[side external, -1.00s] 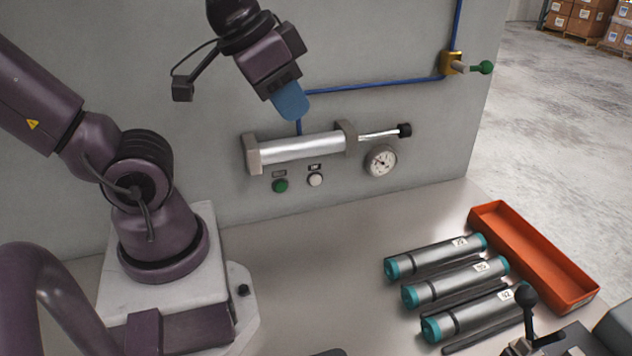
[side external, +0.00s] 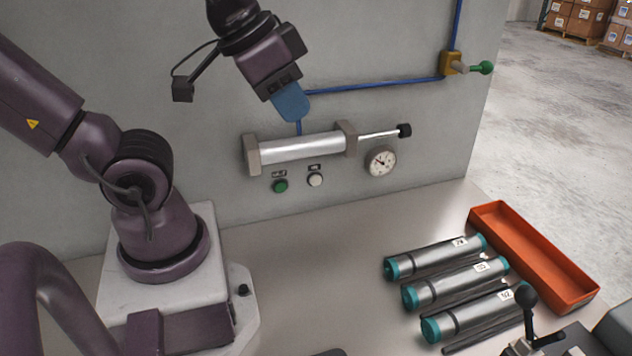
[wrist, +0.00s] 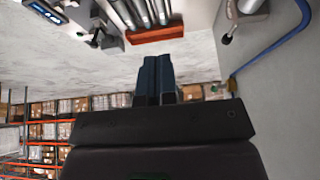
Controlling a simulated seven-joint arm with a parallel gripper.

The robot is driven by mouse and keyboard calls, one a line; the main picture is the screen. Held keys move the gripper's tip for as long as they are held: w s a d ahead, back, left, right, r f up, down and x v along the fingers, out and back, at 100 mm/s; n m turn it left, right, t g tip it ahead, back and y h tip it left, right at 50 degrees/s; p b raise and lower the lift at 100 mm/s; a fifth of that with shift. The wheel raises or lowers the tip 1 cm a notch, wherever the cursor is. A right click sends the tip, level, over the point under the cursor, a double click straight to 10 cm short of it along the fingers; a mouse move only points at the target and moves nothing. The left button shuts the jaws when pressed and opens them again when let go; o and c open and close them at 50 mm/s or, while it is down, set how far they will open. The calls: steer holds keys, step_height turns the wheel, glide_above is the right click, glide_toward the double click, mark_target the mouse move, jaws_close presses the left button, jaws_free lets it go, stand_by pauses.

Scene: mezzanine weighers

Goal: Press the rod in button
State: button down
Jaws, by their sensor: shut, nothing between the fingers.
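Two buttons sit on the grey wall panel below a silver cylinder (side external: 300,147): a green button (side external: 280,186) on the left and a white button (side external: 315,180) on the right. Each has a small label above it, too small to read. The cylinder's rod (side external: 378,134) sticks out to the right and ends in a black tip (side external: 404,130). My gripper (side external: 292,108) is shut and empty, its blue fingers above the cylinder and apart from both buttons. The wrist view shows the two fingers (wrist: 155,78) together; the buttons are not seen there.
A round gauge (side external: 381,162) is right of the buttons. A blue hose (side external: 375,85) runs to a brass valve with a green handle (side external: 484,67). Several silver tubes (side external: 455,285) and an orange tray (side external: 535,257) lie on the table at right. The table's middle is clear.

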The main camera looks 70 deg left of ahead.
step_height(320, 180, down, 17)
steer(key=m+g+y, duration=0.5)
steer(key=g, duration=0.4)
steer(key=w+a+f+m+t+y, duration=0.2)
steer(key=a+f+m+t+y, duration=0.1)
steer(key=m+t, duration=0.1)
steer(key=w+a+f+m+t+y, duration=0.3)
steer(key=f+m+t, duration=0.1)
steer(key=m+t, duration=0.1)
steer(key=w+a+f+m+t+y, duration=0.3)
steer(key=f+m+t+y, duration=0.1)
steer(key=t, duration=0.2)
steer(key=shift+a+f, duration=0.25)
steer(key=shift+a, duration=0.1)
steer(key=shift+w+d+f+t+h, duration=0.2)
steer(key=shift+w+d+t+h, duration=0.25)
steer(key=shift+w, duration=0.1)
steer(key=shift+w+d+f+t+h, duration=0.15)
steer(key=shift+w+d+t+h, duration=0.2)
steer(key=shift+w+h, duration=0.15)
steer(key=shift+w, duration=0.1)
steer(key=shift+n, duration=0.4)
steer(key=shift+a, duration=0.1)
